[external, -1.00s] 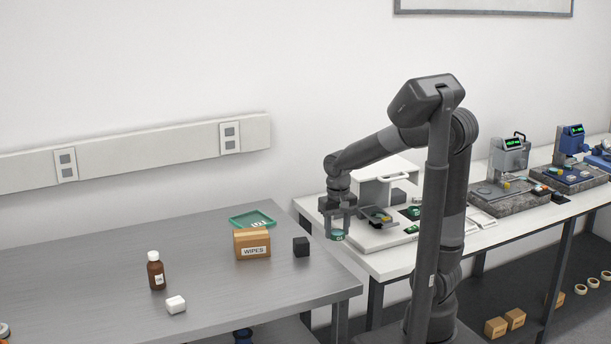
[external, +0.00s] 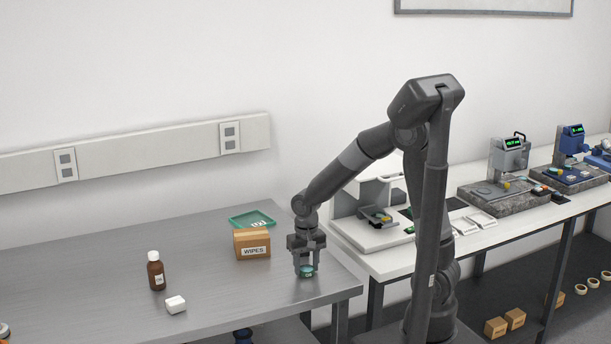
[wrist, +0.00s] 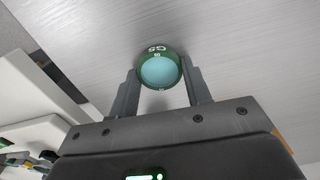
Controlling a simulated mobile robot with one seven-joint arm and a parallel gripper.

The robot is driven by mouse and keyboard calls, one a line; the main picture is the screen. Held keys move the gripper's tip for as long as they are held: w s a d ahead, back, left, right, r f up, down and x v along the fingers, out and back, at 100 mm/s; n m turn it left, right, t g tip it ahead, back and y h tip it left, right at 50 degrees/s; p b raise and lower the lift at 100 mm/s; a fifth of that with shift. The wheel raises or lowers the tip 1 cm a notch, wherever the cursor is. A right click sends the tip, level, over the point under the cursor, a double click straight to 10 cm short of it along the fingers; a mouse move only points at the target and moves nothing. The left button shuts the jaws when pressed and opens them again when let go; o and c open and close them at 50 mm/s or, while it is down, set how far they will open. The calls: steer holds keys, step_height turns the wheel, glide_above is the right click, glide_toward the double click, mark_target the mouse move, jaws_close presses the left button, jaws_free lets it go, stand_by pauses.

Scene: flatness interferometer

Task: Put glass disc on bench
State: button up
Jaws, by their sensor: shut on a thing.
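The glass disc (external: 307,271) is pale blue-green in a dark green ring. My gripper (external: 306,270) is shut on it, over the right front part of the grey metal bench (external: 215,300). In the wrist view the glass disc (wrist: 160,71) sits between the two fingers of my gripper (wrist: 160,82), with "G5" marked on its ring. The brushed metal bench top (wrist: 235,40) fills the background there. The disc is at or just above the bench surface; I cannot tell whether it touches.
A wipes box (external: 252,244), a green tray (external: 252,219), a brown bottle (external: 156,272) and a white block (external: 175,304) stand to the left on the bench. The white table (external: 380,262) with the interferometer is on the right, across a gap.

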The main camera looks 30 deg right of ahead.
mark_target(306, 268)
steer(key=shift+f, duration=0.1)
steer(key=o, duration=1)
step_height(306, 268, up, 11)
steer(key=s+d+r+t, duration=0.1)
steer(key=d+r, duration=0.1)
steer(key=d, duration=0.4)
steer(key=s+d+r+t, duration=0.1)
steer(key=d+r, duration=0.2)
steer(key=d, duration=0.3)
steer(key=shift+d+r+y, duration=0.3)
steer(key=shift+d+y, duration=0.05)
steer(key=shift+y, duration=0.05)
steer(key=s+d+t, duration=0.1)
steer(key=s+d, duration=0.1)
steer(key=d, duration=0.1)
steer(key=s+d+r+t, duration=0.1)
steer(key=s+d, duration=0.1)
steer(key=d, duration=0.2)
steer(key=s+d+r+t, duration=0.1)
steer(key=s+d, duration=0.1)
steer(key=d, duration=0.1)
steer(key=shift+s+d+n+t+h, duration=0.15)
steer(key=shift+s+n+t+h, duration=0.15)
steer(key=shift+h, duration=0.1)
steer(key=shift+o, duration=0.4)
steer(key=shift+s+d, duration=0.15)
